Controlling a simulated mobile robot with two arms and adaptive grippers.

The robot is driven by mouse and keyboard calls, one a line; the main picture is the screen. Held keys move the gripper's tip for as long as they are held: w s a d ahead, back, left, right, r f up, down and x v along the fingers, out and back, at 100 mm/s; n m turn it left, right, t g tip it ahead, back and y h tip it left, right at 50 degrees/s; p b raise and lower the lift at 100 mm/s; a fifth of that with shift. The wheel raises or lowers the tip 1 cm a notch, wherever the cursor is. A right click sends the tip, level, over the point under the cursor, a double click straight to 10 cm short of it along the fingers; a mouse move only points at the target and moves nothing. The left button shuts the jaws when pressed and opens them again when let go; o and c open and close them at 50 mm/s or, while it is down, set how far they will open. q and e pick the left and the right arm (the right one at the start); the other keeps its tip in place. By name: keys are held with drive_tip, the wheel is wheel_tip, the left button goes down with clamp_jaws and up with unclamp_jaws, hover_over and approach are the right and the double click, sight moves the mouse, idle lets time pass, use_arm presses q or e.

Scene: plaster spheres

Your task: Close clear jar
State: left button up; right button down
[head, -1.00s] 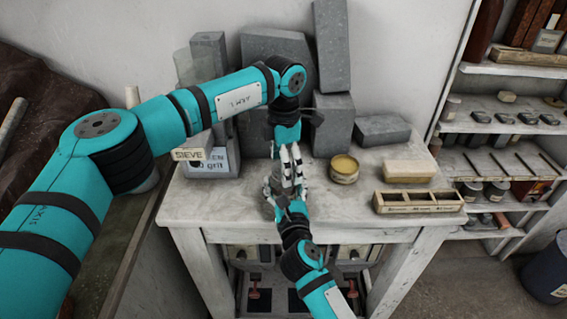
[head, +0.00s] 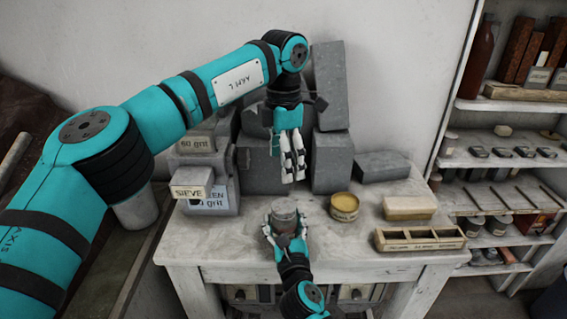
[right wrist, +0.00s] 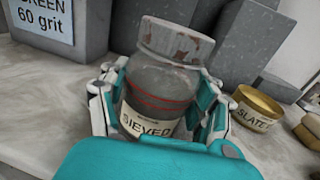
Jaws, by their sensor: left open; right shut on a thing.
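The clear jar (right wrist: 150,88) has a dark grey fill, red bands and a "SIEVED" label in the right wrist view. A worn grey lid (right wrist: 176,42) with reddish patches sits on its mouth; I cannot tell how tight it is. My right gripper (head: 285,230) is shut around the jar's body, one finger on each side. The jar also shows in the head view (head: 284,213), near the table's front edge. My left gripper (head: 293,174) is open and empty, fingers pointing down, above and behind the jar and apart from it.
A yellow tin (head: 344,207) stands right of the jar. A divided wooden tray (head: 420,239) and a pale block (head: 409,208) lie farther right. Grey blocks (head: 332,160) and labelled boxes (head: 208,190) line the back and left. Bare tabletop lies around the jar.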

drive_tip(key=shift+c, duration=0.8)
unclamp_jaws()
drive_tip(key=s+d, duration=0.2)
drive_tip(key=s, duration=1)
